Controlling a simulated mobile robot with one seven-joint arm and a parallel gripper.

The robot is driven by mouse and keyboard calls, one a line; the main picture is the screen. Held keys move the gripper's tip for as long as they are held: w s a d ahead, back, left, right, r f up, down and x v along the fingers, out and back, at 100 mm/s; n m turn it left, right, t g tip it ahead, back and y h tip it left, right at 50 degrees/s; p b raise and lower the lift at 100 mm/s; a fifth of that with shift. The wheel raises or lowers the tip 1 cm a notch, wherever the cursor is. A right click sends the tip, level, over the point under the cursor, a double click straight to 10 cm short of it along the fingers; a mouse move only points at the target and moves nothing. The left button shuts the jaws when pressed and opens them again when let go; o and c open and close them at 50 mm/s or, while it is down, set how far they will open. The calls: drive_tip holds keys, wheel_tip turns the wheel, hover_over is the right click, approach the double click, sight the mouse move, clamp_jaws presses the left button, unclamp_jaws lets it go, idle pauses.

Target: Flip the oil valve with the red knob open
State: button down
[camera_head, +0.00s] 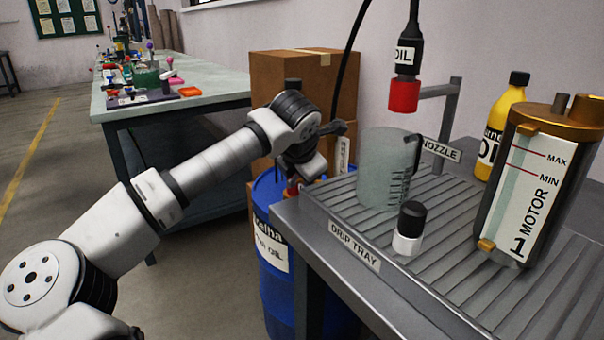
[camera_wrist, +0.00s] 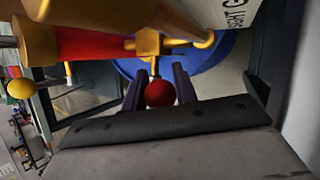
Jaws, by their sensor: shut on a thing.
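The red knob (camera_wrist: 160,93) sits between the two fingers of my gripper (camera_wrist: 161,88) in the wrist view. The gripper is shut on it. The knob joins a brass valve fitting (camera_wrist: 147,45) just beyond it, by a red collar (camera_wrist: 92,45) and a yellow pipe. A blue oil drum (camera_wrist: 205,58) lies behind the fitting. In the head view my gripper (camera_head: 297,180) is low over the blue drum (camera_head: 272,285), at the left edge of the drip tray; my wrist mostly hides the valve there.
The metal drip tray (camera_head: 345,252) stands right of the drum, bearing a clear jug (camera_head: 380,170), a black-capped bottle (camera_head: 409,230) and a motor oil tank (camera_head: 525,190). Cardboard boxes (camera_head: 300,75) stand behind my wrist. A yellow ball knob (camera_wrist: 21,88) is left in the wrist view.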

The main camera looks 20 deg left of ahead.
drive_tip(key=c, duration=1.1)
unclamp_jaws()
drive_tip(key=shift+r, duration=0.1)
drive_tip(key=p+v, duration=0.2)
drive_tip(key=v, duration=1.1)
drive_tip(key=shift+s+r+p, duration=0.25)
drive_tip(key=shift+r+p, duration=0.05)
drive_tip(key=shift+p, duration=0.05)
drive_tip(key=shift+c, duration=0.4)
